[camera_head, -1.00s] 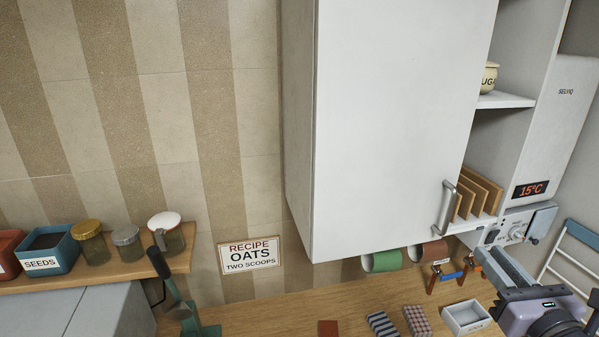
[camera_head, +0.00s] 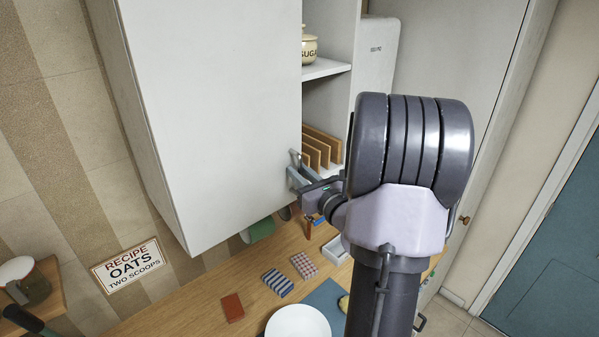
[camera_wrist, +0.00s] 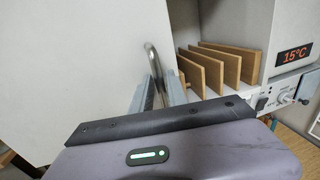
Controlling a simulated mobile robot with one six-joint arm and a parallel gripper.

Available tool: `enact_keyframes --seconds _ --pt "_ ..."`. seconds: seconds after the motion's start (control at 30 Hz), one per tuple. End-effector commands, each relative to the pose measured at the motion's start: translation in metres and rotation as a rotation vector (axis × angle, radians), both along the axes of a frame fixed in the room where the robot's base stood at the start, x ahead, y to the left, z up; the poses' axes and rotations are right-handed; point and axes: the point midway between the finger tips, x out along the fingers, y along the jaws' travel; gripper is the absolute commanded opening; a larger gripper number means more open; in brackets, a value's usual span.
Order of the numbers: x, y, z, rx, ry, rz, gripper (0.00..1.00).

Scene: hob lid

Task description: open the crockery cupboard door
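My gripper (camera_head: 296,172) is at the handle. In the wrist view, its two grey fingers (camera_wrist: 158,88) lie on either side of the bar, with a narrow gap around it. They look open, not clamped. In the head view my arm hides part of the scene to the right of the handle.
Open shelves beside the door hold a sugar pot (camera_head: 309,48) and upright wooden boards (camera_head: 322,147). Below are a green mug (camera_head: 262,230), folded cloths (camera_head: 278,283) and a white plate (camera_head: 298,324) on the counter. A 15°C display (camera_wrist: 296,55) is right of the boards.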

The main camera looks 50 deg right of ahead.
Motion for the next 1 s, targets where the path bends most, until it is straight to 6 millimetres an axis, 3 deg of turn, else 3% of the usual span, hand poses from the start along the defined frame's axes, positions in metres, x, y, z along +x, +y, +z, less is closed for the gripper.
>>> enact_keyframes --seconds 0.07,0.17,0.2,1.0 --pt "-0.0002 0.0 -0.0001 0.0 0.0 0.0 0.19" --pt "-0.0003 0.0 0.0 0.0 0.0 0.0 0.02" --pt "-0.0004 0.0 0.0 0.0 0.0 0.0 0.0" --pt "-0.0006 0.0001 0.0002 0.001 0.0 0.0 0.0"
